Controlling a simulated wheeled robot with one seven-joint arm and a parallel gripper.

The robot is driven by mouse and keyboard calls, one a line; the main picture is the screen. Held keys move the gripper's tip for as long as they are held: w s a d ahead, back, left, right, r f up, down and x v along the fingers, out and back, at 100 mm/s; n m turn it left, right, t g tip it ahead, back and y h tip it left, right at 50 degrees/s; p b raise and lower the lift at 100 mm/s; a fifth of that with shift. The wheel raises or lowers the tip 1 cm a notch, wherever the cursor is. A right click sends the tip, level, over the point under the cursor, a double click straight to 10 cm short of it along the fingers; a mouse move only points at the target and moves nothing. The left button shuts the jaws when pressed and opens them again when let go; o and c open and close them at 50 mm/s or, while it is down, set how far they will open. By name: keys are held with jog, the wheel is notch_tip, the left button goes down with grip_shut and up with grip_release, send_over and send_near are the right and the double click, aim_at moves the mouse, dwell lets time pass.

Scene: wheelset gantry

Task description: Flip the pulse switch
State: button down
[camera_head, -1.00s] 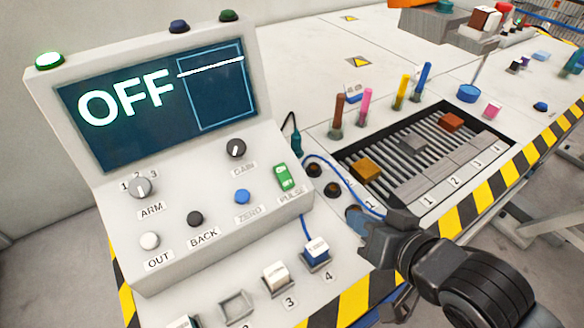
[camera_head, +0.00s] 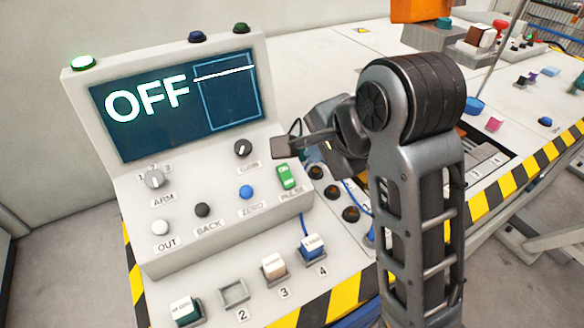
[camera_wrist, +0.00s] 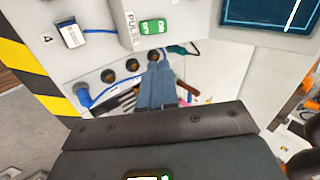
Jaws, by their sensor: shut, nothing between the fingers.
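The green pulse switch (camera_head: 287,177) sits at the right end of the sloped console face, above its PULSE label. It also shows in the wrist view (camera_wrist: 153,27), beside that label. Its lever position is too small to tell. The screen (camera_head: 178,103) reads OFF. My gripper (camera_head: 284,147) is shut and empty.
The GAIN knob (camera_head: 243,148) and blue ZERO button (camera_head: 246,192) are close to the switch. Black sockets (camera_head: 333,192) and a blue cable lie right of the console. Numbered blocks (camera_head: 273,266) stand in front. My arm hides much of the slatted tray.

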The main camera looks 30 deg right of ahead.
jog(key=shift+s+a+r+m, duration=0.15)
jog(key=shift+a+r+m, duration=0.3)
jog(key=shift+r, duration=0.2)
jog(key=b, duration=0.7)
send_near(285, 171)
jog(key=x, duration=0.5)
jog(key=shift+w+f, duration=0.15)
jog(key=shift+w, duration=0.1)
jog(key=shift+w+f, duration=0.4)
jog(key=shift+f, duration=0.1)
